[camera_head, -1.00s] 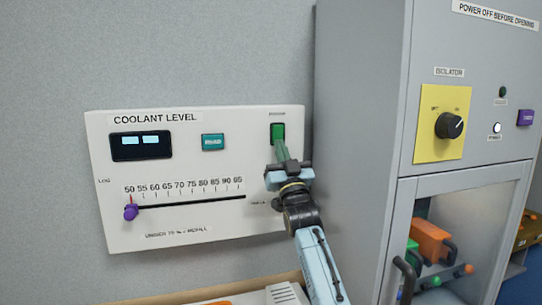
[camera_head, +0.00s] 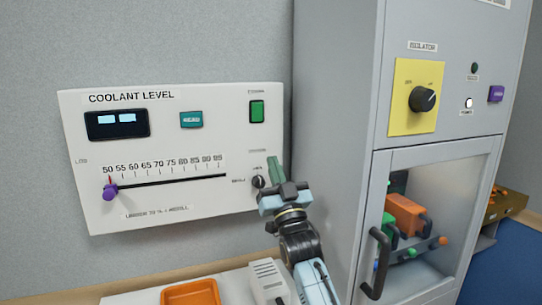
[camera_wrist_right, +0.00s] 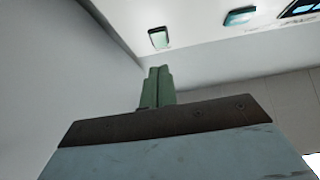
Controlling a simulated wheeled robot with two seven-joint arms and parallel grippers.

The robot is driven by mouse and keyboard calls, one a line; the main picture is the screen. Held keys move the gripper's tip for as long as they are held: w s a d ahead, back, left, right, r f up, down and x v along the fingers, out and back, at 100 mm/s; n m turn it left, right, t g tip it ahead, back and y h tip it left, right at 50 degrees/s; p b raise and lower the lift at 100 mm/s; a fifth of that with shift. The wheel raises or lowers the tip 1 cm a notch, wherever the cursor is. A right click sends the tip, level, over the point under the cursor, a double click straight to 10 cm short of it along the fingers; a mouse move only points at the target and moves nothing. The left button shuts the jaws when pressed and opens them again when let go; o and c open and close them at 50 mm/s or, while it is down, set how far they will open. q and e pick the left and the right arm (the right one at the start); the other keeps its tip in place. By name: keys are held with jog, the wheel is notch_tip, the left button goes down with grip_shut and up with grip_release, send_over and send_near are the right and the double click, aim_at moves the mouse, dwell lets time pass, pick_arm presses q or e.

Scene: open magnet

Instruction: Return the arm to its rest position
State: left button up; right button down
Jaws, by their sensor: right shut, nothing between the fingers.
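My right gripper (camera_head: 275,168) is shut and empty, with its green fingers pointing up. In the head view it stands in front of the right edge of the white coolant level panel (camera_head: 150,215), beside a small black knob (camera_head: 258,182). The same green switch (camera_head: 257,111) is fully visible in the head view. My left gripper is in neither current view.
A grey cabinet (camera_head: 335,120) stands close to the right of my arm, with a yellow isolator plate (camera_head: 402,120) and a protruding black door handle (camera_head: 377,262). Below the panel are an orange tray (camera_head: 190,295) and a white box (camera_head: 268,280).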

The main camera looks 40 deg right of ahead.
jog(key=shift+s+f, duration=0.1)
jog(key=shift+f, duration=0.15)
dwell(0.4)
